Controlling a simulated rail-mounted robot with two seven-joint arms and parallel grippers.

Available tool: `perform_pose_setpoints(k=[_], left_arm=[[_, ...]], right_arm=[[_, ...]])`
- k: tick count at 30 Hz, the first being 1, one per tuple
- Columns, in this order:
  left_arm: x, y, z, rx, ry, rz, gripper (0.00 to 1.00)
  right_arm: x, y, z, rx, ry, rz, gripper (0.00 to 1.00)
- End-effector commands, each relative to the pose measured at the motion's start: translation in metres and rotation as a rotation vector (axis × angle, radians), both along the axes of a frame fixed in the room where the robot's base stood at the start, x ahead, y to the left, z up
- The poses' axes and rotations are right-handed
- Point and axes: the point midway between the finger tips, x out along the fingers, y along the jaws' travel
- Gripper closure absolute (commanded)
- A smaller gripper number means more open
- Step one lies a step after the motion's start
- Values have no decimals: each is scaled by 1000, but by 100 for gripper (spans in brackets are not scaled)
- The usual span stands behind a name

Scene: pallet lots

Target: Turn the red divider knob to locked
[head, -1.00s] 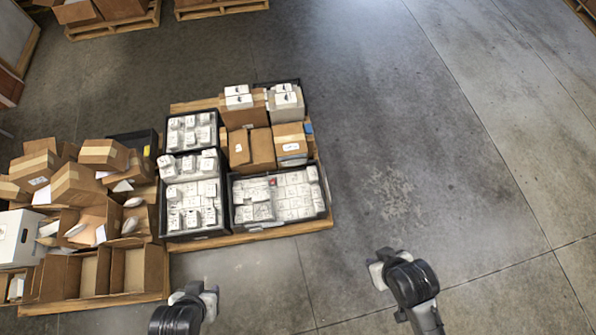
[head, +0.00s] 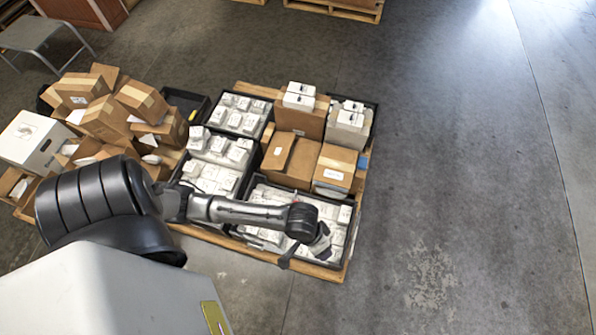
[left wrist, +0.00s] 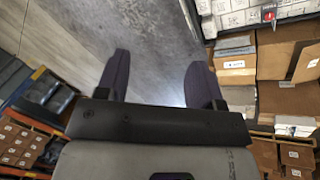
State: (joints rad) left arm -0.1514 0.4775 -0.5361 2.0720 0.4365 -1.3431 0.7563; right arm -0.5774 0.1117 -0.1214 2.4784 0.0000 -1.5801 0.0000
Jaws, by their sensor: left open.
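A small red piece, likely the divider knob (left wrist: 268,14), shows at the top right of the left wrist view, at the edge of white boxes. Its turn position is too small to read. My left gripper (head: 304,252) is over that crate's front part. In the left wrist view the left gripper (left wrist: 160,78) is open, with nothing between its fingers, apart from the red piece. My right gripper is not in view.
More black crates of white boxes and brown cartons (head: 290,160) share the wooden pallet (head: 345,268). Piled open cartons (head: 105,125) and a white box (head: 32,140) stand at left. A grey stool (head: 40,35) is behind. The floor at right is clear.

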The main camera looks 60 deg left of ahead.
Motion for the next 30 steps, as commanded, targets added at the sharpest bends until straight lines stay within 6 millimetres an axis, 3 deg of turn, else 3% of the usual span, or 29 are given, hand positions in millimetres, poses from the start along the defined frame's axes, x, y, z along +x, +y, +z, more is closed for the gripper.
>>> perform_pose_setpoints(k=[1, 8, 15, 21, 25, 30], left_arm=[[6, 6, -48, 2, 27, 29, 39], [27, 41, -163, 8, 171, 239, 39], [52, 109, -274, 55, 296, 555, 39], [74, 184, -347, 93, 357, 875, 39], [85, 231, -380, 107, 374, 1075, 39], [95, 279, -405, 109, 375, 1282, 39]], right_arm=[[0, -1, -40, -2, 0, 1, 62], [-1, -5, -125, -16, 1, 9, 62], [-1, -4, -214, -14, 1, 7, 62], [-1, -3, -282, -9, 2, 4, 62], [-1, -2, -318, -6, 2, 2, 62], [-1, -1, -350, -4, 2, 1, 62]])
